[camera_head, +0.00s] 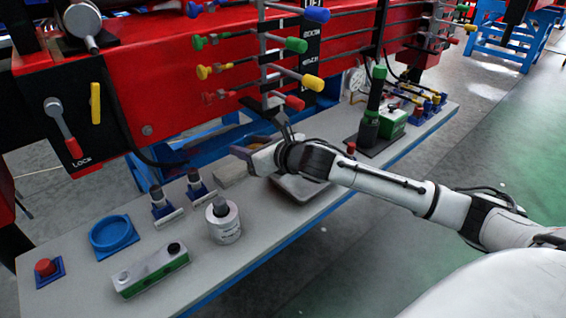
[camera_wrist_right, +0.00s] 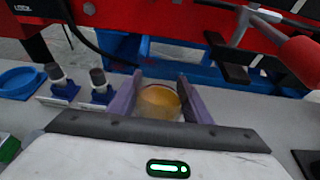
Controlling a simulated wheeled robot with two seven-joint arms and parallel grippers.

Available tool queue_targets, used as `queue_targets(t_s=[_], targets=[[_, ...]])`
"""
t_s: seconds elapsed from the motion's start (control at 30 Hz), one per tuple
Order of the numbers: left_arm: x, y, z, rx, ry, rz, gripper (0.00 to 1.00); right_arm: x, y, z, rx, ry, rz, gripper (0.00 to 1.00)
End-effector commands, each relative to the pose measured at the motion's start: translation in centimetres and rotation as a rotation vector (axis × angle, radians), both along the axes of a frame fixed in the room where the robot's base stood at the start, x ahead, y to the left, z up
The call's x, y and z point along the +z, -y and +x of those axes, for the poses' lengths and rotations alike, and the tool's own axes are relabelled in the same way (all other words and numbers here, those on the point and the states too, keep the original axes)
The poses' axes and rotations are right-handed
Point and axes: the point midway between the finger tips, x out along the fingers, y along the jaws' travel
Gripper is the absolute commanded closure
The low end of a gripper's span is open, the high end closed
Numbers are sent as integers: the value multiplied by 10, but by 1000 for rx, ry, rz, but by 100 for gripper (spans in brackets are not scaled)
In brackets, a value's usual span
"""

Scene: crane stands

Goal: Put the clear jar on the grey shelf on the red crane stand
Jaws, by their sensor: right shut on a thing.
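The clear jar (camera_wrist_right: 158,101), with yellowish contents, sits between the two purple fingers of my right gripper (camera_wrist_right: 157,98) in the right wrist view. My right gripper (camera_head: 243,152) is shut on it, over the middle of the long grey shelf (camera_head: 185,240) of the red crane stand (camera_head: 150,90). In the head view the jar is hidden by the gripper and wrist. I cannot tell whether the jar touches the shelf. My left gripper is not in view.
On the shelf stand a blue round dish (camera_head: 113,233), a white can (camera_head: 223,222), a green-and-grey block (camera_head: 150,272), a red button (camera_head: 45,268) and a green device (camera_head: 392,122). Levers with coloured knobs (camera_head: 295,45) stick out above the gripper. Bare shelf lies around the can.

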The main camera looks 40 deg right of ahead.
Motion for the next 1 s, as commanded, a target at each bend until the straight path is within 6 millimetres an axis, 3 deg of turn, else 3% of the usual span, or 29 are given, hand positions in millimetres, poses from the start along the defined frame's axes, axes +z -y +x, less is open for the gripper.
queue_targets(t_s=[0.03, 0.1, 0.37, 0.57, 0.97, 1.0], targets=[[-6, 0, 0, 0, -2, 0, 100, -15, -1, -1, 0, -2, 5, 87], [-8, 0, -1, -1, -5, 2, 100, -27, -1, 0, 0, -1, 4, 87], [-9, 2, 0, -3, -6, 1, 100, -47, -1, 0, 1, 2, 3, 87], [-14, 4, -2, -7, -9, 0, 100, -75, -1, 0, 0, 1, 3, 87], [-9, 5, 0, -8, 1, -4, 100, -80, -1, 0, 1, 3, 0, 87], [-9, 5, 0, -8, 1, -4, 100, -80, -1, 0, 1, 2, 1, 49]])
